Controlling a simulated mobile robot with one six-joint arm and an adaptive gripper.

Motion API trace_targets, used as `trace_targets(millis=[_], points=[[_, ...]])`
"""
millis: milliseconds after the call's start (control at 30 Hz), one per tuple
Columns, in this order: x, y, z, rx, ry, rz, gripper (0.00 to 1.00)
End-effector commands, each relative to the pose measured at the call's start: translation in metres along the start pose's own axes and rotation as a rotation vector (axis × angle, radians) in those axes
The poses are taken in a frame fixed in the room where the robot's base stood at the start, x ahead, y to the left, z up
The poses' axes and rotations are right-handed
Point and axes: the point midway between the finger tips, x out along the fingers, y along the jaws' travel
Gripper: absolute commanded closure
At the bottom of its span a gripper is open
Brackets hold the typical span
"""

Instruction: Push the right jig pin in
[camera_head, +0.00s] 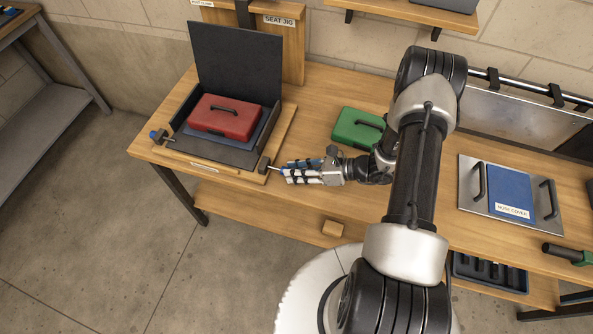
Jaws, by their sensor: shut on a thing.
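The seat jig (282,135) stands on the left part of the wooden bench, with a dark open box holding a red case (224,115). The right jig pin (274,169) is a thin metal rod sticking out to the right from a dark block (263,165) at the jig's front right corner. My gripper (290,172) comes from the right and is shut around the pin's outer end. The fingers hide most of that end. The left jig pin (156,135), with a blue knob, sits at the jig's left corner.
A green case (358,129) lies on the bench behind my gripper. A metal plate with a blue nose cover (511,194) lies to the right.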

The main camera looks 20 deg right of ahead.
Motion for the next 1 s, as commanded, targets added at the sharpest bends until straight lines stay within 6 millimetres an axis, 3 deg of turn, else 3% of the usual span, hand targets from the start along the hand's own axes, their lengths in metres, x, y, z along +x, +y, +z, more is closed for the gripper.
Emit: trace_targets(millis=[300,600,633,900,1000], points=[[0.043,0.000,0.017,-0.002,-0.001,0.002,1.00],[0.044,0.000,0.019,-0.001,-0.004,0.001,1.00],[0.044,0.000,0.020,-0.001,-0.004,0.001,0.77],[0.044,0.000,0.019,-0.001,-0.003,0.000,0.59],[0.044,0.000,0.019,-0.001,-0.002,0.000,0.58]])
